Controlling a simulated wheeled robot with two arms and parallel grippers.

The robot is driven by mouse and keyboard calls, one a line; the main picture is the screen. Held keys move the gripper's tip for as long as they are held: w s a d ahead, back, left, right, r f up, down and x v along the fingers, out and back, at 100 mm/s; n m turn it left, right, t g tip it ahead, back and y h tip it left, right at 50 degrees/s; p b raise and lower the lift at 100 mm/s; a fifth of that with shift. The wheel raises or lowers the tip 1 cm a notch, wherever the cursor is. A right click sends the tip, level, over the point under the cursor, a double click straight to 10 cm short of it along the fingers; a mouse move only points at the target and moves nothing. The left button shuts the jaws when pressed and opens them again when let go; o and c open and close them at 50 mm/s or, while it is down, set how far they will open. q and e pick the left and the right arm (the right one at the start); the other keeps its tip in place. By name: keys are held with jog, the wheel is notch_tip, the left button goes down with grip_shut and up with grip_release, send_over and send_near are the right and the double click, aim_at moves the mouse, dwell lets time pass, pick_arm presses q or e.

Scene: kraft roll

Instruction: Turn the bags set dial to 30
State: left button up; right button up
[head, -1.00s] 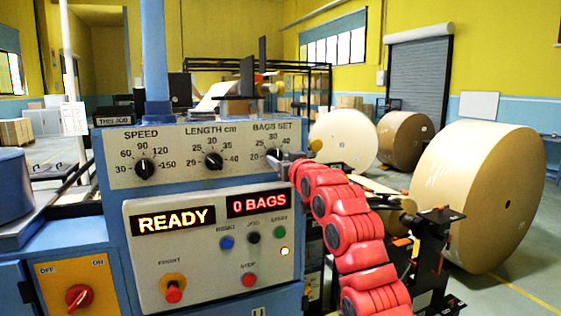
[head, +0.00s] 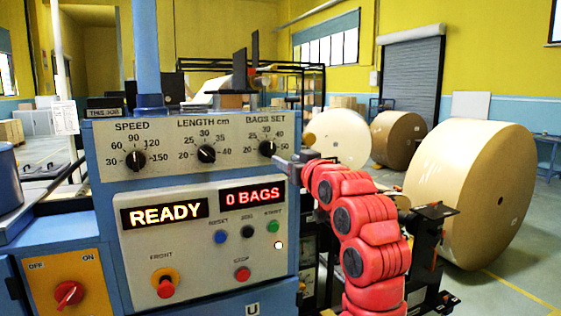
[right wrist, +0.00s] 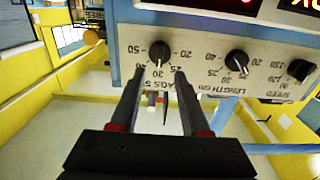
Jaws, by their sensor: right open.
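The bags set dial (head: 267,148) is a black round knob at the right end of the top row on the grey panel. In the right wrist view the panel is upside down, and the dial (right wrist: 158,52) shows a white pointer mark that appears to point at 30. My right gripper (head: 282,161) is just right of and below the dial in the head view. In the right wrist view its two fingers (right wrist: 158,72) are spread apart, with nothing between them, and the tips appear clear of the knob. My left gripper is out of view.
The length dial (head: 206,153) and speed dial (head: 135,160) sit left on the same panel. Below are the READY display (head: 165,213), the 0 BAGS display (head: 252,196), and several buttons. A red rotary switch (head: 68,292) is at lower left. Large paper rolls (head: 470,190) stand at right.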

jog(key=b+v, duration=0.1)
jog(key=v, duration=0.7)
jog(key=shift+s, duration=0.2)
